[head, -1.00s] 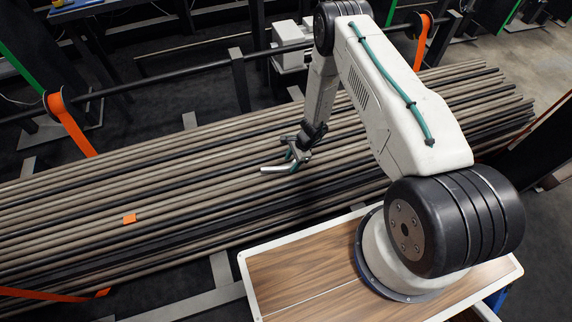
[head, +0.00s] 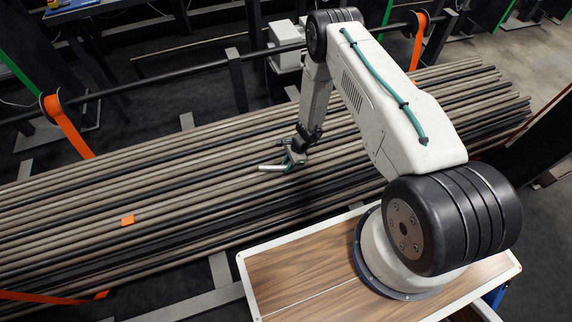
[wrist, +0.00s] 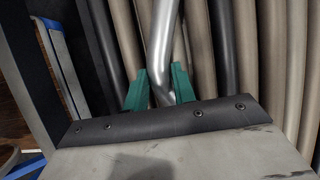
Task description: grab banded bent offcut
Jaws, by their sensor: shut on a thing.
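The bent offcut is a short, shiny silver pipe (wrist: 162,50) with a bend near its lower visible end. In the wrist view it runs up from between my gripper's two green fingers (wrist: 160,86), which are shut on it. In the head view the offcut (head: 271,168) sticks out to the left of my gripper (head: 290,163), over the pipe stack. Its far end lies between the fingers and is partly hidden. I cannot make out a band on it, nor whether it still touches the pipes below.
A wide stack of long tan and black pipes (head: 180,200) lies under my gripper. Orange straps (head: 68,127) cross it, and a small orange tag (head: 128,220) sits on it at left. A dark horizontal rail (head: 160,81) and post (head: 237,80) stand behind.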

